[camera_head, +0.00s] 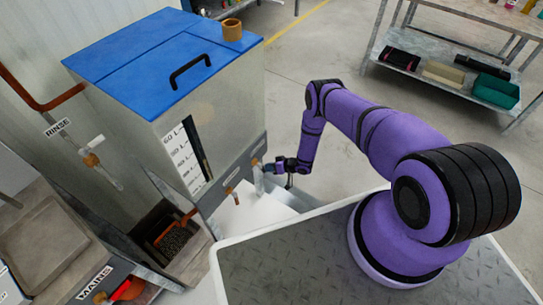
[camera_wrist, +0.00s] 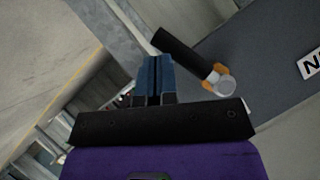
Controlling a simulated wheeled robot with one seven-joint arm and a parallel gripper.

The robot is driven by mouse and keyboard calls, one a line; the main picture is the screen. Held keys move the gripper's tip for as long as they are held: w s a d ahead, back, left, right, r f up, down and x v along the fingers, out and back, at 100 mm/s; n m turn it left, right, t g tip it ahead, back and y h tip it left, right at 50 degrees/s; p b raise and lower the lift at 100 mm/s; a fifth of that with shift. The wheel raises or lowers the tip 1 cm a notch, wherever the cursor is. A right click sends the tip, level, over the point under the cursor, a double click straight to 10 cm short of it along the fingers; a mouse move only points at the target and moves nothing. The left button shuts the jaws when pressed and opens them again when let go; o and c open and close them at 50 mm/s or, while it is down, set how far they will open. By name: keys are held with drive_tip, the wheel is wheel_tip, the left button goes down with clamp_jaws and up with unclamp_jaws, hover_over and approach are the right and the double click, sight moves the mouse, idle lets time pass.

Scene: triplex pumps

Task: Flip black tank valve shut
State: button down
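The black valve handle (camera_wrist: 186,50) shows in the wrist view as a dark bar slanting from upper left to lower right. Its lower right end meets an orange fitting (camera_wrist: 215,74) and a pale pipe stub (camera_wrist: 224,88) on the tank's grey side. My gripper (camera_wrist: 155,60) points up in the wrist view, its two bluish fingers side by side with only a thin dark line between them. Nothing shows between them. The fingertips are just left of and below the handle's free end; I cannot tell if they touch. In the head view my gripper (camera_head: 270,167) is at the tank's lower right side.
The tank (camera_head: 130,88) has a blue lid (camera_head: 150,48) with a black handle and a tan ring. Another orange-fitted outlet (camera_head: 232,190) sits nearer on the same side. A rinse pipe (camera_head: 96,165) is at left. A shelf with bins (camera_head: 445,75) stands at upper right; open floor lies between.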

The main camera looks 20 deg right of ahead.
drive_tip(key=shift+s+a+f, duration=0.35)
drive_tip(key=shift+a+f, duration=0.05)
drive_tip(key=shift+a, duration=0.15)
drive_tip(key=shift+s+a+f, duration=0.1)
idle(0.6)
